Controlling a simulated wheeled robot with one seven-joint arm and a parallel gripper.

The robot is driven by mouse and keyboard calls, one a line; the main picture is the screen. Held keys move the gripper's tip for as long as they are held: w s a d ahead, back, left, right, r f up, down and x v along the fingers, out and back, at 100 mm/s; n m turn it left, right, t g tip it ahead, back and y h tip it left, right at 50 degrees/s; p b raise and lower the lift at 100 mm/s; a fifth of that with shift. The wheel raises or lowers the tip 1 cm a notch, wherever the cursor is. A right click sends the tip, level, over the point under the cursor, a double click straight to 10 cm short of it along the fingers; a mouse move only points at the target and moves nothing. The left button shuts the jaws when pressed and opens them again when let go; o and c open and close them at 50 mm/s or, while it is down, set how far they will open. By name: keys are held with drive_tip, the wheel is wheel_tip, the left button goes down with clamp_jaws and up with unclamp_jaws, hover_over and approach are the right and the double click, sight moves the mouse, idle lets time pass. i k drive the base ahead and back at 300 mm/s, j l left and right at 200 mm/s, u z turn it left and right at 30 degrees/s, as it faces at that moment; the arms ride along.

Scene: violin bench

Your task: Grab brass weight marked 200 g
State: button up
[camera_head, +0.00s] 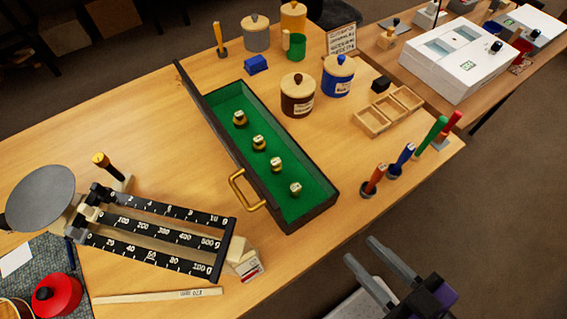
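Several small brass weights stand in a row in a long green-lined tray (319,178) with dark walls and a brass handle. From back to front they are the first weight (240,119), the second weight (259,144), the third weight (277,165) and the front weight (296,190). Their markings are too small to read, so I cannot tell which is 200 g. My gripper (359,248) is at the lower right, past the table's front edge. Its two fingers are apart with nothing between them.
A balance scale (165,229) stands left of the tray, with a small carton (245,263) beside it. Jars, including a brown jar (297,97) and a blue jar (338,77), stand behind. Upright handled tools (374,179) and a wooden divided box (389,112) are at the right.

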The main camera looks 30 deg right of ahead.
sight(240, 122)
drive_tip(key=z, duration=0.65)
drive_tip(key=i+j+z, duration=0.25)
drive_tip(key=z, duration=0.15)
drive_tip(key=i, duration=0.1)
